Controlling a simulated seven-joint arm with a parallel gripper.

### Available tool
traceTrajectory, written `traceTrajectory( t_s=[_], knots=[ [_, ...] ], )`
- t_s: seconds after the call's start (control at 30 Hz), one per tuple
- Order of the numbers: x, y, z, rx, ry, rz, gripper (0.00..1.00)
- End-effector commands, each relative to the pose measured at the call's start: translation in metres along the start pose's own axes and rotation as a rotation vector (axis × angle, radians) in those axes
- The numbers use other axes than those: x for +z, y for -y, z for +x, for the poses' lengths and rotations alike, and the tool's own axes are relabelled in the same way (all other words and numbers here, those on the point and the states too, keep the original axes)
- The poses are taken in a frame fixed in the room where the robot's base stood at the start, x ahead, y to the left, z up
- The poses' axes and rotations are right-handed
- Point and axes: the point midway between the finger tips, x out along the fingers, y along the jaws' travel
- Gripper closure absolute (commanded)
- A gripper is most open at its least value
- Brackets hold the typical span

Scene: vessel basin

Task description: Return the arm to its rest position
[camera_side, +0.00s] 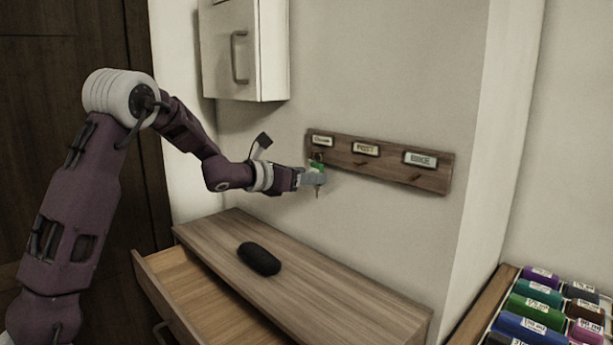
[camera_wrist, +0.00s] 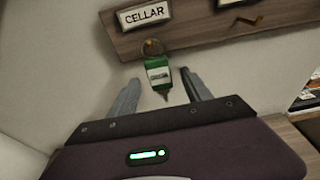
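My gripper (camera_wrist: 157,95) is at the wooden key rack (camera_side: 385,168) on the wall, under its leftmost label. In the wrist view its two fingers stand apart, one on each side of a key with a green tag (camera_wrist: 158,74). The key hangs by its ring just below the CELLAR label (camera_wrist: 145,15) and touches neither finger as far as I can see. In the side view the green tag (camera_side: 317,167) is partly hidden by the fingers. My arm is stretched out from the left toward the wall.
A wooden cabinet top (camera_side: 300,285) lies below, with a black case (camera_side: 259,258) on it and an open drawer (camera_side: 190,290) at its front. A white wall cabinet (camera_side: 243,50) hangs above my forearm. A tray of several coloured rolls (camera_side: 541,292) stands at the lower right.

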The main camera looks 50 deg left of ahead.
Motion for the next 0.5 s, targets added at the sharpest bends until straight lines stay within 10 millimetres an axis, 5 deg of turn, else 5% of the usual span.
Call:
traceTrajectory(
  t_s=[0.17,0.5],
  knots=[
    [0.001,0.000,-0.008,0.001,0.000,0.000,0.43],
    [0.000,0.000,-0.068,0.001,0.000,0.000,0.43]
  ],
)
